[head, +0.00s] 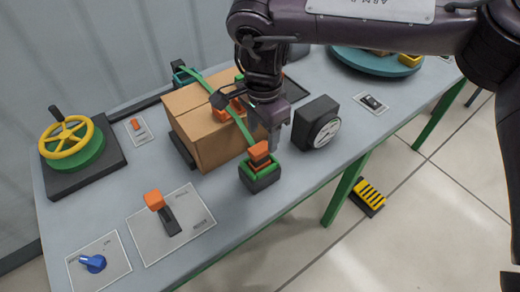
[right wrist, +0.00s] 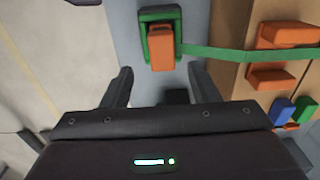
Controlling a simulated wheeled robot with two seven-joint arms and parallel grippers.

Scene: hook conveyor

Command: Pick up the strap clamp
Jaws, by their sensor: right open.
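The orange strap clamp (head: 259,152) appears to be the block at the near end of the green strap (head: 240,124). It sits in a dark, green-rimmed holder (head: 261,178) at the table's front edge. In the right wrist view the clamp (right wrist: 161,47) is ahead of my fingers, inside the green rim. My right gripper (head: 277,130) is open and empty, above and just behind the clamp in the head view. In the right wrist view its two fingers (right wrist: 163,88) stand apart, with the clamp in line with the gap. My left gripper is not in view.
The strap crosses a cardboard box (head: 205,142) that has orange pieces on it. A black gauge block (head: 316,123) stands close right of the gripper. A lever plate (head: 190,232), blue knob (head: 93,263) and yellow handwheel (head: 66,138) are on the left.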

